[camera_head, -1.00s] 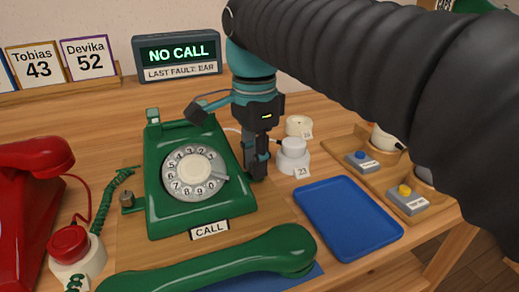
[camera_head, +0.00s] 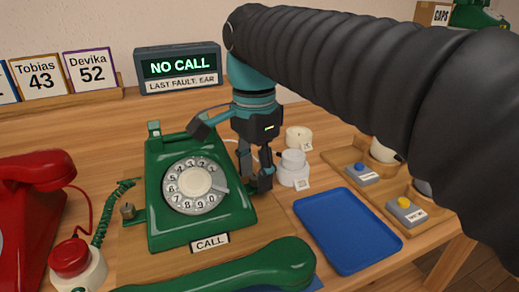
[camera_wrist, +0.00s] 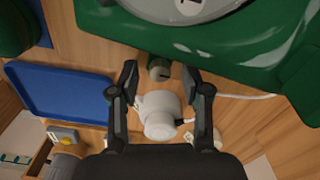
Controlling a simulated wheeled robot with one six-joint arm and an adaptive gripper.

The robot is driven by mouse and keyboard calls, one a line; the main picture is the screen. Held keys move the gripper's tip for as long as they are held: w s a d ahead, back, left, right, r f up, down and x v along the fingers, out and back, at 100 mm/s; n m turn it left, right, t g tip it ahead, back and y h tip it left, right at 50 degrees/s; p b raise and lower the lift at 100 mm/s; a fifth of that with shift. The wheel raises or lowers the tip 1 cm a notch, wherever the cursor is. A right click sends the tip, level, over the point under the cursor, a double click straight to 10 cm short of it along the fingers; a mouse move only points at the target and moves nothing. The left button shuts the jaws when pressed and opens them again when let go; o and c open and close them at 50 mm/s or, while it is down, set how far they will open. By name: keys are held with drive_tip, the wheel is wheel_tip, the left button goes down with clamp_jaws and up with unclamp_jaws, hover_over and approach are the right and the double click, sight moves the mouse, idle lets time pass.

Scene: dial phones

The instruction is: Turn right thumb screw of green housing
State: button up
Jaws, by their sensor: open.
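The green housing (camera_head: 163,225) is a rotary phone with a white dial (camera_head: 196,186), standing on the wooden table. Its green body also fills the top of the wrist view (camera_wrist: 250,60). The right thumb screw (camera_wrist: 158,69) is a small grey-green knob on the housing's side, seen between my fingertips in the wrist view. My gripper (camera_head: 256,183) is open, pointing down beside the housing's right side. Its two fingers (camera_wrist: 161,74) stand either side of the screw with gaps, and it holds nothing. In the head view my fingers hide the screw. A left thumb screw (camera_head: 127,211) shows on the opposite side.
White round pieces (camera_head: 292,168) stand just right of my gripper. A blue tray (camera_head: 347,230) lies at front right. The green handset (camera_head: 235,268) lies in front of the housing. A red phone (camera_head: 30,215) is at left. A display (camera_head: 180,68) reads "NO CALL".

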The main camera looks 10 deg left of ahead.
sight(255, 177)
wheel_tip(255, 177, up, 12)
drive_tip(key=shift+f, duration=0.15)
idle(0.3)
